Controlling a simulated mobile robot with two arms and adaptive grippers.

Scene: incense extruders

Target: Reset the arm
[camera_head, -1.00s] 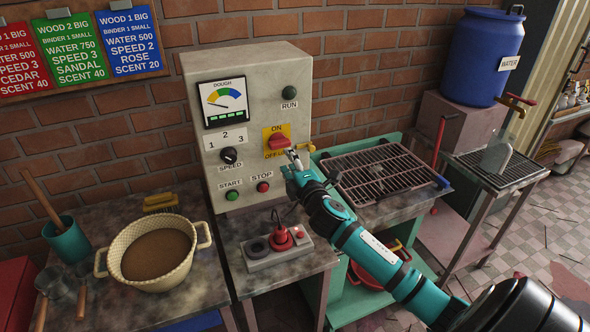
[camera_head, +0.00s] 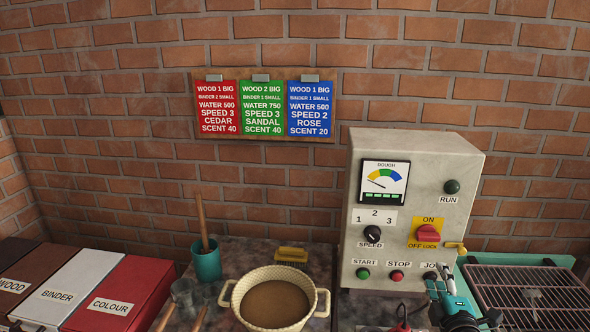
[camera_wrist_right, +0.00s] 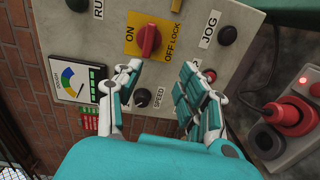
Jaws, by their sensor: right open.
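My right gripper (camera_head: 447,270) is open and empty in front of the lower right of the grey control box (camera_head: 455,165) in the head view. The right wrist view shows the spread fingers (camera_wrist_right: 158,82) with the panel between and beyond them. The red ON/OFF switch (camera_head: 428,239) on its yellow plate is just above the gripper and also shows in the wrist view (camera_wrist_right: 148,40). The JOG label (camera_head: 430,265) is partly covered by the gripper in the head view. My left gripper is not in view.
Left of the box stand a cream pot (camera_head: 236,300) of brown material, a teal cup (camera_head: 206,263) and a yellow brush (camera_head: 291,256). A metal grille (camera_head: 530,295) lies right of the gripper. Red recipe card (camera_head: 217,110) and others hang on the brick wall.

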